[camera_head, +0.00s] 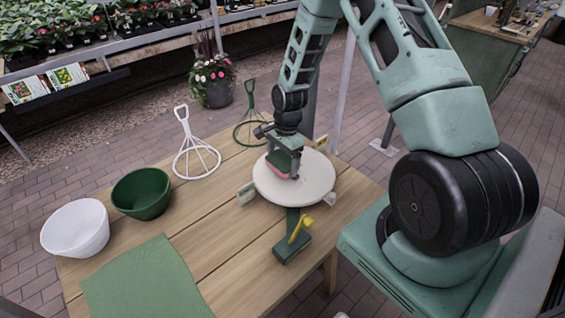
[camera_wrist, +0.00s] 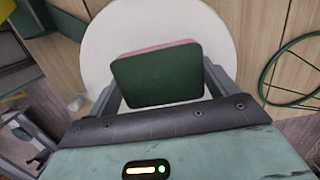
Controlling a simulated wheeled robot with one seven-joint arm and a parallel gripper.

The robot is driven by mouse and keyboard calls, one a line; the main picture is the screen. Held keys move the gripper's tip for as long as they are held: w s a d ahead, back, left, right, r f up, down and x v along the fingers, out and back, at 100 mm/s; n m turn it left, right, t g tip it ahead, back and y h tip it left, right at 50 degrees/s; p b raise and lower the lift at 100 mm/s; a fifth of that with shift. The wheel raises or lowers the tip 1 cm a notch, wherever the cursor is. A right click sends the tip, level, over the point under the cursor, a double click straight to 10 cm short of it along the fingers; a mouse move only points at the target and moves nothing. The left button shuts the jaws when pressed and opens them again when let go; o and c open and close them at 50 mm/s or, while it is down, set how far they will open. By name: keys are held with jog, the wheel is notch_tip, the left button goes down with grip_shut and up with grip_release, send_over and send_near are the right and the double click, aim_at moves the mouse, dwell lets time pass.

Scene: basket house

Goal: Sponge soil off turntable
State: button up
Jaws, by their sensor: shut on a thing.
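The turntable (camera_head: 318,182) is a round, off-white disc on the wooden table. It also fills the upper middle of the wrist view (camera_wrist: 210,30). My gripper (camera_head: 284,170) is over the left part of the disc, pointing down, and is shut on a sponge. The sponge (camera_head: 277,162) is dark green on top with a pink layer below; in the wrist view (camera_wrist: 155,75) it sits between the two fingers. It is at or just above the disc; I cannot tell whether it touches. No soil shows on the visible part of the disc; the part under the sponge is hidden.
A green base (camera_head: 292,250) with a yellow handle (camera_head: 301,228) is at the turntable's front. White bowl (camera_head: 75,228), green bowl (camera_head: 141,193) and green cloth (camera_head: 150,280) are on the left. A white wire stand (camera_head: 196,160) and a green one (camera_head: 250,130) stand behind.

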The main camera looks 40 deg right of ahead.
jog(key=shift+r+p, duration=1.5)
jog(key=shift+r, duration=0.95)
